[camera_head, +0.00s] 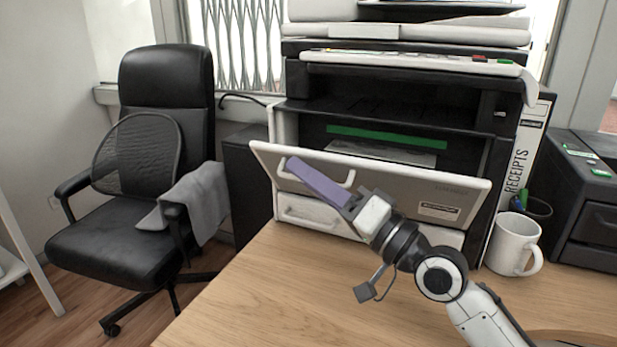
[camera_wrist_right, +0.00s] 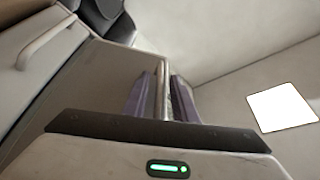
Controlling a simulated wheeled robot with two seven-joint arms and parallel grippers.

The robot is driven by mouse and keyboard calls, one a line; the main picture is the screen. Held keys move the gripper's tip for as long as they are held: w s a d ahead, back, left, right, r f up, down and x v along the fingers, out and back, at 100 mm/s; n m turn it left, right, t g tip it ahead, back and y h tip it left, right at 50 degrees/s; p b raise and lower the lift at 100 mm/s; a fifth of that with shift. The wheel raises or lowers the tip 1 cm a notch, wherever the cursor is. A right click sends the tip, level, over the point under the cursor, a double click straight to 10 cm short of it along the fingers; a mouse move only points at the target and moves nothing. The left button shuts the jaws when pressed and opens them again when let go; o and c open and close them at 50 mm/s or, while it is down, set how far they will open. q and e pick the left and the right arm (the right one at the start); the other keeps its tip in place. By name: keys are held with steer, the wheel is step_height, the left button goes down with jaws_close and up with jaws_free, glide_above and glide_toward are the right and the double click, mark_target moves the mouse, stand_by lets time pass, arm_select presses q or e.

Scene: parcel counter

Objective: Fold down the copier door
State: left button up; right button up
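The copier door (camera_head: 400,190) is a pale grey panel on the copier's front. It is hinged low and tilted partway outward, with the dark opening showing above and behind it. A silver loop handle (camera_head: 343,185) sits on its left part. My right gripper (camera_head: 305,175) reaches up from the lower right, its purple finger over the handle area and hiding part of it. In the right wrist view the two purple fingers (camera_wrist_right: 162,98) stand a little apart, with a pale edge of a panel or bar between them. I cannot tell whether they press on it. My left gripper is not in view.
The copier (camera_head: 410,62) stands on a wooden counter (camera_head: 270,290), clear in front. A lower drawer (camera_head: 310,212) sits below the door. A white mug (camera_head: 512,245), a receipts binder (camera_head: 520,160) and a black printer (camera_head: 590,215) stand at right. A black chair (camera_head: 130,230) is at left.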

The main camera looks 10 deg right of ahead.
steer(key=shift+d+f, duration=0.1)
steer(key=b+v, duration=0.1)
steer(key=v, duration=0.9)
steer(key=shift+b, duration=0.4)
steer(key=shift+s+d, duration=0.1)
